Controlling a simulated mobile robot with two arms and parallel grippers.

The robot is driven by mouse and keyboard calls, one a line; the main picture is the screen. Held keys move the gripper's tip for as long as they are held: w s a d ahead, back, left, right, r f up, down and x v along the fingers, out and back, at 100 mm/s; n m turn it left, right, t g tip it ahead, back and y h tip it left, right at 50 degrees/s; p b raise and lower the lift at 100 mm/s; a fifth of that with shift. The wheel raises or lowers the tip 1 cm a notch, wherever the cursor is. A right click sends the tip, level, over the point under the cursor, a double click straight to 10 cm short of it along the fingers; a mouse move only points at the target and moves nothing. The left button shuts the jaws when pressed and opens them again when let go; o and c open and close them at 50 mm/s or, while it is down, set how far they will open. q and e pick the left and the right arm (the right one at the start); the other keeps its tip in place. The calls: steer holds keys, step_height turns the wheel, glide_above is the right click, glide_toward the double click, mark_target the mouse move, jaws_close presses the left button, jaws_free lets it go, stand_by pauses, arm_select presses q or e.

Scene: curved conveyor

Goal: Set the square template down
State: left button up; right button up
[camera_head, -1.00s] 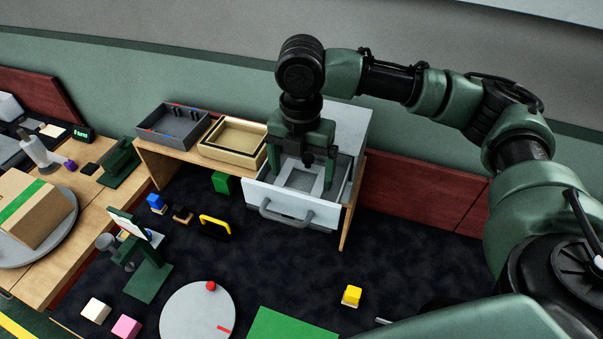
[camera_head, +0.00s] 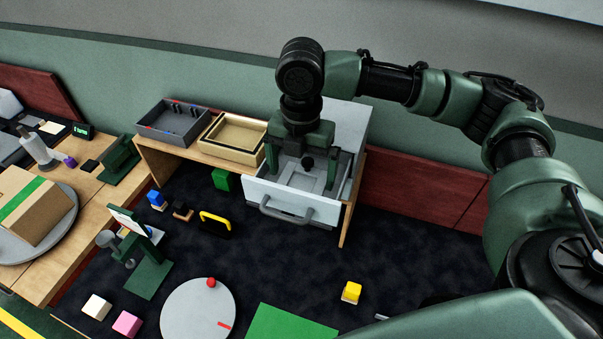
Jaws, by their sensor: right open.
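The square template (camera_head: 303,183) is a light grey square frame. It lies inside the open drawer (camera_head: 284,210) of the white cabinet at the back middle. My right gripper (camera_head: 303,184) is above the drawer with its fingers spread wide, one at each side, and apart from the template. Part of the template is hidden behind the gripper's middle. My left gripper is not in the view.
A grey tray (camera_head: 151,125) and a beige tray (camera_head: 260,143) stand on the wooden shelf left of the drawer. A green block (camera_head: 221,180) and a yellow-black object (camera_head: 214,223) are below. A grey disc (camera_head: 181,315) and green mat (camera_head: 285,325) lie in front.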

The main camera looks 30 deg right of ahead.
mark_target(301, 185)
step_height(301, 185, up, 11)
steer(key=b, duration=0.2)
stand_by(0.6)
